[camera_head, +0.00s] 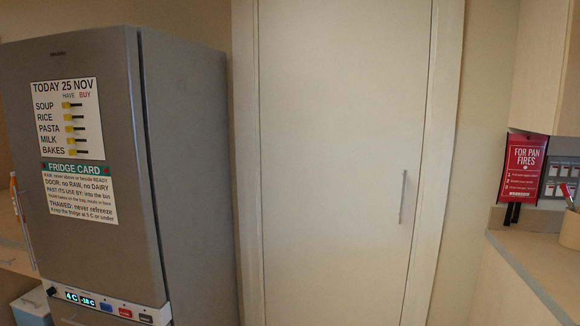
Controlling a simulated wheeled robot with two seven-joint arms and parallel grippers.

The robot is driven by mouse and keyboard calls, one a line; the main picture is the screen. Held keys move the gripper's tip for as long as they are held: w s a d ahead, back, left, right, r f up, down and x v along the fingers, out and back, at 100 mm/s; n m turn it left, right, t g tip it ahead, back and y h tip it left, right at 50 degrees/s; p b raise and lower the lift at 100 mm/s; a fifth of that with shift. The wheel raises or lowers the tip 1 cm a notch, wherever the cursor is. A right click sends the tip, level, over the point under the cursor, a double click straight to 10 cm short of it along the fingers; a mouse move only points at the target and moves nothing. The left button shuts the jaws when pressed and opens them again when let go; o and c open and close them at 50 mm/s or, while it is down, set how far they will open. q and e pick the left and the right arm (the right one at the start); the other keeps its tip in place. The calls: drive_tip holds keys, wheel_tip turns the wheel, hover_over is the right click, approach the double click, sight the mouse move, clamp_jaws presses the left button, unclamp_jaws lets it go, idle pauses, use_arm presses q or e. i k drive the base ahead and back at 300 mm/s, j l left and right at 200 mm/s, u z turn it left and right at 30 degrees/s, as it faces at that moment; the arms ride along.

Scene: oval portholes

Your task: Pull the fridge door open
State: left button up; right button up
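The grey fridge (190,150) stands at the left of the head view. Its upper door (130,250) faces me and looks shut against the body. A slim vertical handle (25,228) runs along the door's left edge. A shopping list card (67,117) and a fridge card (80,193) are on the door. A display strip (100,305) below the door reads 4 C and -18 C. Neither of my grippers is in view.
A pale closed door (335,150) with a vertical handle (403,197) fills the middle. A counter (540,255) with a pot (570,230) is at the right, below a cabinet (545,70) and a red pan-fire sign (523,167). A pale box (32,307) is at the lower left.

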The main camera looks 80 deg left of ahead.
sight(89, 215)
drive_tip(key=u, duration=4.05)
drive_tip(key=i+j, duration=0.5)
drive_tip(key=j, duration=0.15)
